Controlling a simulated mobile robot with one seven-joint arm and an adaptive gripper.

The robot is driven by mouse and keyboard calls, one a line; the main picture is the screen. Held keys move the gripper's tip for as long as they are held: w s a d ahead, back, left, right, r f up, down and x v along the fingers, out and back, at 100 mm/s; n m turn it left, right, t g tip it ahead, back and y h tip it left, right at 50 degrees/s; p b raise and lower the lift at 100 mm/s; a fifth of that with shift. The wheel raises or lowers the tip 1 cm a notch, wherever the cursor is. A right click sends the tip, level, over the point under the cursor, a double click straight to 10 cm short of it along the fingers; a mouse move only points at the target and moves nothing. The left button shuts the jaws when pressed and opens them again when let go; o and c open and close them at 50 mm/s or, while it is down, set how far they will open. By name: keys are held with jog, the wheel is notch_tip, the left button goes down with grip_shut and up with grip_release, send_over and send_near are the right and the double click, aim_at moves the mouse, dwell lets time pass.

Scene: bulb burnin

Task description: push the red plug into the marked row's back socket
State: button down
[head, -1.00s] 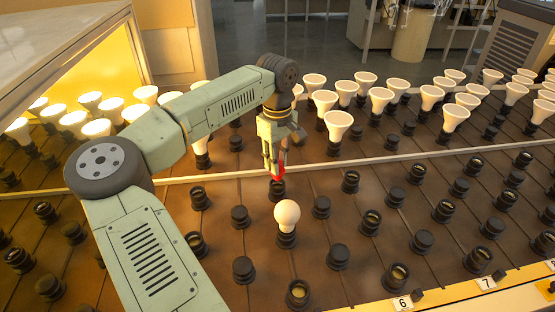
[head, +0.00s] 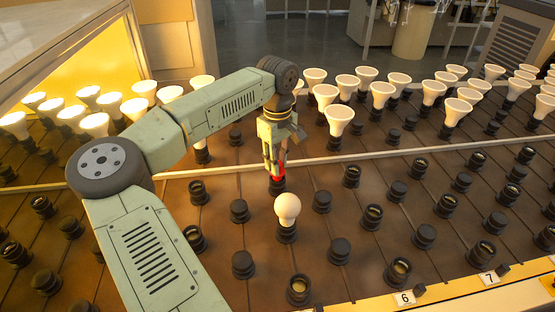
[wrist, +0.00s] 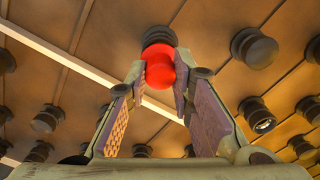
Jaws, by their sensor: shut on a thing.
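The red plug (head: 281,172) is between the fingertips of my gripper (head: 273,160), which is shut on it. It points down at a black socket (head: 277,186) just behind a white round bulb (head: 288,207). In the wrist view the red plug (wrist: 159,71) lies between both finger pads of my gripper (wrist: 160,76), in line with the black socket (wrist: 157,37) beyond it. Plug and socket look touching or nearly so; I cannot tell how deep the plug sits. I cannot make out which row is marked.
A pale rail (head: 370,153) crosses the board close behind the socket. Several white reflector bulbs (head: 339,118) stand beyond it. Black sockets (head: 321,201) surround the gripper on both sides. Number labels (head: 404,298) line the front edge.

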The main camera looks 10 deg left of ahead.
jog(key=shift+f+b, duration=0.5)
jog(key=shift+f, duration=0.35)
jog(key=c, duration=1.3)
grip_release()
jog(key=shift+r, duration=0.1)
jog(key=shift+r, duration=0.1)
notch_tip(320, 180, up, 12)
jog(key=shift+f, duration=0.1)
